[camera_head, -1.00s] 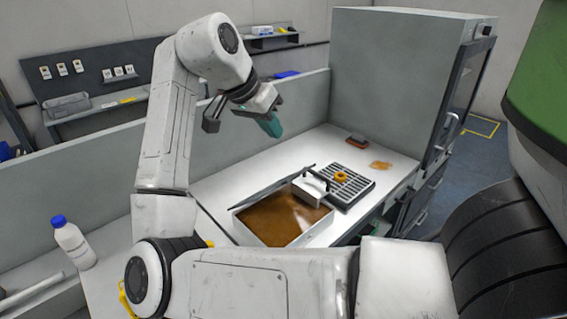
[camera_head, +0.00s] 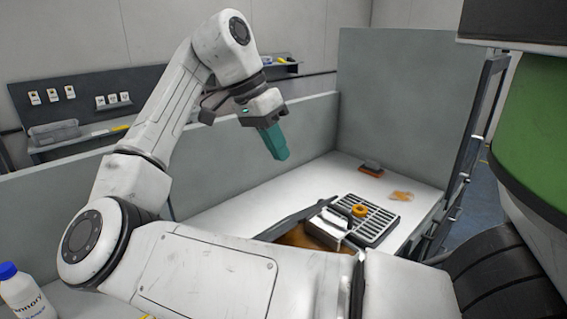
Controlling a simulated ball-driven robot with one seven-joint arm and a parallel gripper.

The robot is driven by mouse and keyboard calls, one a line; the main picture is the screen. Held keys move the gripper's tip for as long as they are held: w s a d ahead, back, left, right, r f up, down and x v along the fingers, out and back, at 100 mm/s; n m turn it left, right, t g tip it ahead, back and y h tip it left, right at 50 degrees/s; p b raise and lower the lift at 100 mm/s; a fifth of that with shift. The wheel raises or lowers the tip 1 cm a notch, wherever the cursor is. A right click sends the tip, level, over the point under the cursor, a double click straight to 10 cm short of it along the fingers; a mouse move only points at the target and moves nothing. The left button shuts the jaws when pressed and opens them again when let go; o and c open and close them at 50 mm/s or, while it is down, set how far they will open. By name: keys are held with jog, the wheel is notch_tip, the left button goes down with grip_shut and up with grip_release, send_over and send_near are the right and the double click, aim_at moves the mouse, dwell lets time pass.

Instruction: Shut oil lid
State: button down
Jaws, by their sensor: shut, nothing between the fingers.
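The oil container (camera_head: 300,238) stands on the white worktop, with brown oil showing inside. Its dark lid (camera_head: 297,217) stands tilted up along the back edge, so the container is open. My arm hides the front and left of the container. My gripper (camera_head: 275,146), with teal fingers, is shut and empty. It hangs in the air above and behind the lid, apart from it, pointing down.
A white box with a dark handle (camera_head: 327,229) sits at the container's right side. A slotted rack (camera_head: 370,219) holds an orange ring (camera_head: 360,210). A brown-red block (camera_head: 371,168) and an orange stain (camera_head: 401,196) lie behind. A blue-capped bottle (camera_head: 22,290) stands lower left.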

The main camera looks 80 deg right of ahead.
jog(key=p, duration=0.1)
send_near(311, 212)
notch_tip(311, 212, down, 2)
jog(key=d, duration=0.2)
jog(key=shift+s+a+f, duration=0.6)
jog(key=shift+s+f, duration=0.1)
jog(key=shift+f, duration=0.15)
jog(key=shift+s+a+f+p, duration=0.3)
jog(key=shift+s+f, duration=0.2)
jog(key=shift+f, duration=0.2)
jog(key=shift+d, duration=0.1)
